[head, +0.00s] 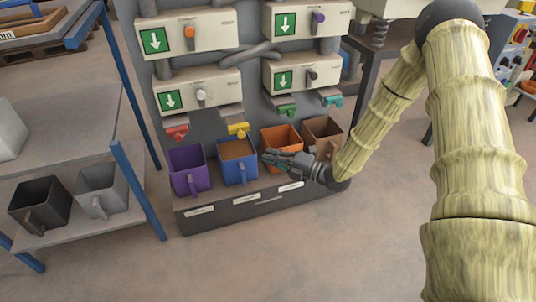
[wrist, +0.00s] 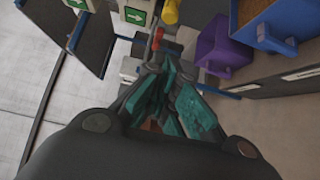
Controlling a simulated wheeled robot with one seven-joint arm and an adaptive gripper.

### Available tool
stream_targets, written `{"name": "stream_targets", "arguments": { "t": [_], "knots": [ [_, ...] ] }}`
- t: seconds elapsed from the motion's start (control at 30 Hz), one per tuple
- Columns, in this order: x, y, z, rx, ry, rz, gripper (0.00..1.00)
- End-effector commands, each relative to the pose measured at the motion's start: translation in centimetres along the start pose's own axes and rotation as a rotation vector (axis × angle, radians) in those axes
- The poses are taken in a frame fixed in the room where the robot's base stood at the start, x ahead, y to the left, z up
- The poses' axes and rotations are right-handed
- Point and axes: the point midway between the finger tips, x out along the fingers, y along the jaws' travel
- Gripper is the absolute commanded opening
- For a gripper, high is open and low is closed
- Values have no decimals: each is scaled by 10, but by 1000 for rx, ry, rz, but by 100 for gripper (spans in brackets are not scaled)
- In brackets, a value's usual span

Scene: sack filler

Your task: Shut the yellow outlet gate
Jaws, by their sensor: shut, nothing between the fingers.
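The yellow outlet gate (head: 238,129) sits under the dispenser panel, above the back of a blue bin (head: 238,170) holding brown grainy material. Whether the gate is open or shut is too small to tell. In the wrist view, a yellow part (wrist: 170,12), probably this gate, shows at the top edge. My gripper (head: 268,157) is shut and empty, in front of the orange bin and beside the blue bin's right side, lower than the gate and apart from it. Its teal-padded fingers (wrist: 172,75) fill the middle of the wrist view.
A red gate (head: 177,132) hangs left of the yellow one, above a purple bin (head: 190,178). Green (head: 287,109) and teal (head: 333,101) gates are to the right, above orange (head: 281,137) and brown (head: 323,132) bins. A blue-posted shelf (head: 128,185) stands left. Floor in front is clear.

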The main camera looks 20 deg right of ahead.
Motion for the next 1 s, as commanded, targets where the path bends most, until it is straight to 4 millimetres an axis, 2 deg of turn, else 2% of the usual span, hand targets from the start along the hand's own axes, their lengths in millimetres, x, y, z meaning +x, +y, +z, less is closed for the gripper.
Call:
{"name": "stream_targets", "arguments": {
  "t": [0.5, 0.7, 1.0],
  "knots": [
    [84, -2, 2, -1, 1, 1, 0],
    [100, -2, 20, -2, 0, 1, 0],
    [108, 0, 28, 0, 0, 0, 0]
  ]
}}
